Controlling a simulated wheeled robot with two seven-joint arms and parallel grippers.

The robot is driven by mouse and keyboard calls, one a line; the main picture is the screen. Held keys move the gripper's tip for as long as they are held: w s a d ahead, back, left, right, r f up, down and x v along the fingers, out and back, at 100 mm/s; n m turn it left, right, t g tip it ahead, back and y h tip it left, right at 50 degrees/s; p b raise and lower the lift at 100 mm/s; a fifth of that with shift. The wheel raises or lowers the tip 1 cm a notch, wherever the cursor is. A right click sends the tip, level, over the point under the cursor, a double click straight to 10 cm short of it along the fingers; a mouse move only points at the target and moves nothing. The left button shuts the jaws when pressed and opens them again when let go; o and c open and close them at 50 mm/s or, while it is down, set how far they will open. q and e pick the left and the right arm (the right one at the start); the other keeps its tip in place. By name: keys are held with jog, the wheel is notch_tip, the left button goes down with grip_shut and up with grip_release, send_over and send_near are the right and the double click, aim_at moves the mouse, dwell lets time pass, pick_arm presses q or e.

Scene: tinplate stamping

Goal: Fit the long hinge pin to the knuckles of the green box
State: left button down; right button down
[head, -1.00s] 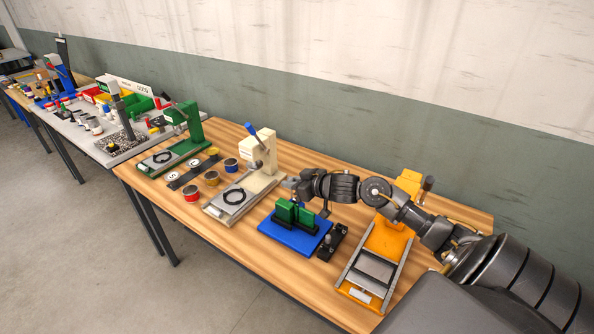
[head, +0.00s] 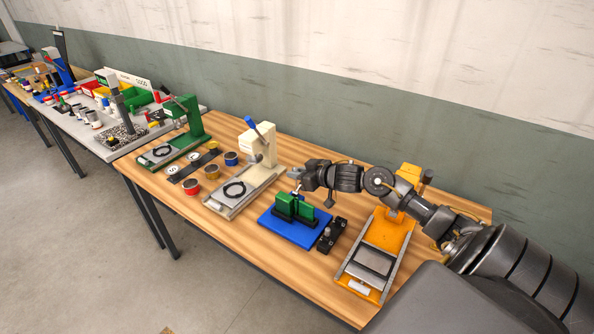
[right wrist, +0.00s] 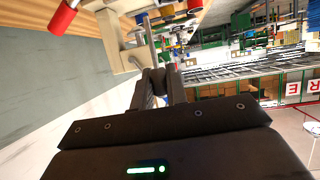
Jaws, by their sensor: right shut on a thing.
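The green box (head: 306,213) stands as two upright green parts on a blue base plate (head: 283,233) near the front of the wooden table. Its knuckles are too small to make out. My right gripper (head: 296,174) is above and just behind the box. It is shut on a small, thin thing that I take to be the long hinge pin, mostly hidden by the fingers. The right wrist view shows the closed fingers (right wrist: 160,82) with little of the held thing visible. I cannot tell whether it touches the box. My left gripper is out of view.
A black fixture (head: 331,236) stands right of the blue plate. An orange press (head: 390,233) is further right, and a cream press (head: 258,145) stands to the left. Several round tins (head: 192,187) and a green press (head: 187,118) lie beyond.

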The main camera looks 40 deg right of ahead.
jog(key=shift+f+b, duration=0.7)
jog(key=shift+f, duration=1.1)
jog(key=shift+p, duration=0.55)
jog(key=shift+p, duration=0.55)
jog(key=shift+f+b, duration=1.05)
jog(key=shift+f, duration=0.95)
jog(key=c, duration=1.3)
grip_release()
